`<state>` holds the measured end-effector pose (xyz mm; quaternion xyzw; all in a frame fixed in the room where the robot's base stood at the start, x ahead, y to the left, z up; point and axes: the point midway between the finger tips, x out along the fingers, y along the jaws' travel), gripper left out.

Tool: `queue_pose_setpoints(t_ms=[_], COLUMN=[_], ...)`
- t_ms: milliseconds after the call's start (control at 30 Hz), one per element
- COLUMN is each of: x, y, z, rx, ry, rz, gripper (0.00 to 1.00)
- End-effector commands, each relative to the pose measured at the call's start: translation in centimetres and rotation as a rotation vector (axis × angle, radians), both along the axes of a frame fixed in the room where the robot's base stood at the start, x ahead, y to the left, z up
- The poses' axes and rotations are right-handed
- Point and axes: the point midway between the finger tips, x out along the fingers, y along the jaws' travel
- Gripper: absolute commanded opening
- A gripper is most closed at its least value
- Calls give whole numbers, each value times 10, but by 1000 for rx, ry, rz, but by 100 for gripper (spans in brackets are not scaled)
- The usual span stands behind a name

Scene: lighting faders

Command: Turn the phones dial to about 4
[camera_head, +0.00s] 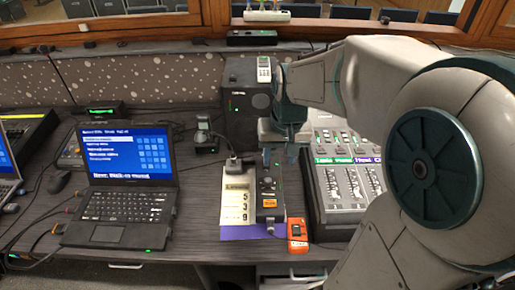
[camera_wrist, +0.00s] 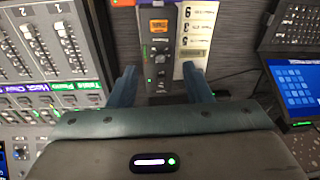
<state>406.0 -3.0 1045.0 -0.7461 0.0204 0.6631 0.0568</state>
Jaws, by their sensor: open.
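A narrow black control box (camera_head: 269,215) with an orange label stands on the desk in front of my arm. It also shows in the wrist view (camera_wrist: 159,45), with small controls on its face. The phones dial is too small to identify, and its setting cannot be read. In the head view my gripper (camera_head: 277,155) hangs over the far end of the box. I cannot tell whether it touches.
A number card (camera_head: 238,205) lies left of the box. A small orange device (camera_head: 297,236) sits right of its near end. A fader mixer (camera_head: 337,208) stands to the right, partly behind my arm. An open laptop (camera_head: 122,202) is at left. A black speaker (camera_head: 238,105) stands behind.

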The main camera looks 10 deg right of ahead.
Motion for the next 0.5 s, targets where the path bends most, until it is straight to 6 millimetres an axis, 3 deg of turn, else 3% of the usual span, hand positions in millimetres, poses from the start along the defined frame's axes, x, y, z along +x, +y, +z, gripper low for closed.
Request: queue_pose_setpoints(t_ms=[100,300,500], x=[30,73,98], y=[0,-1,-2], z=[-17,-44,-63], rx=[-3,-19,-34], ry=[39,89,116], rz=[-24,-59,-82], gripper=[45,45,45])
